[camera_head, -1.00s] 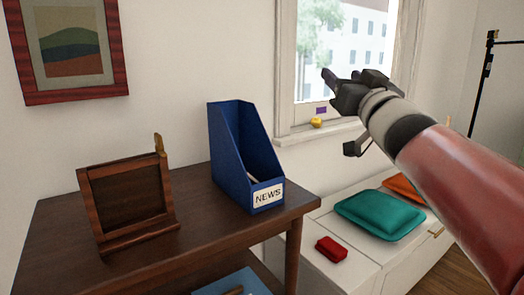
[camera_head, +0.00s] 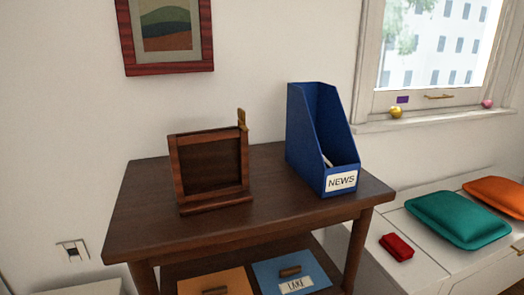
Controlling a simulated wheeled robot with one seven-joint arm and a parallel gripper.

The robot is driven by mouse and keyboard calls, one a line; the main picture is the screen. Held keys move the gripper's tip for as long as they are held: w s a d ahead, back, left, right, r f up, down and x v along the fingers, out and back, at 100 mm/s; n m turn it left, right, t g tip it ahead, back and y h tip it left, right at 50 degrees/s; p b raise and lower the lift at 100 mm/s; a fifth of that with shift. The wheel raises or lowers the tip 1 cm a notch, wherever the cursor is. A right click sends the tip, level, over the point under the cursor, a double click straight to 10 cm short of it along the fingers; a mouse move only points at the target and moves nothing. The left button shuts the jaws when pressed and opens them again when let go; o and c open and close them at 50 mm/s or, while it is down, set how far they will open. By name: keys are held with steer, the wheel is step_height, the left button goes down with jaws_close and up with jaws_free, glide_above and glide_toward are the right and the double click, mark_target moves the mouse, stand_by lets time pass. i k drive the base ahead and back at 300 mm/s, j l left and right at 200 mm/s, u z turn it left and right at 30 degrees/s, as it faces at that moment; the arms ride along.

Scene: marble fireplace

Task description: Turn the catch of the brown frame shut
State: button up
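The brown frame (camera_head: 209,168) stands upright on the dark wooden table (camera_head: 270,221), left of its middle. Its catch (camera_head: 242,119) is a small brass-coloured piece at the frame's upper right corner. The catch points up, above the top edge of the frame. My gripper is not in view in the head camera view.
A blue file holder (camera_head: 317,140) labelled NEWS stands right of the frame. Orange (camera_head: 216,284) and blue (camera_head: 290,275) pieces with handles sit below. A white bench at right bears a red object (camera_head: 396,247) and a teal cushion (camera_head: 459,219). The tabletop before the frame is clear.

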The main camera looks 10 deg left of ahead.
mark_target(241, 121)
steer(key=u, duration=1.3)
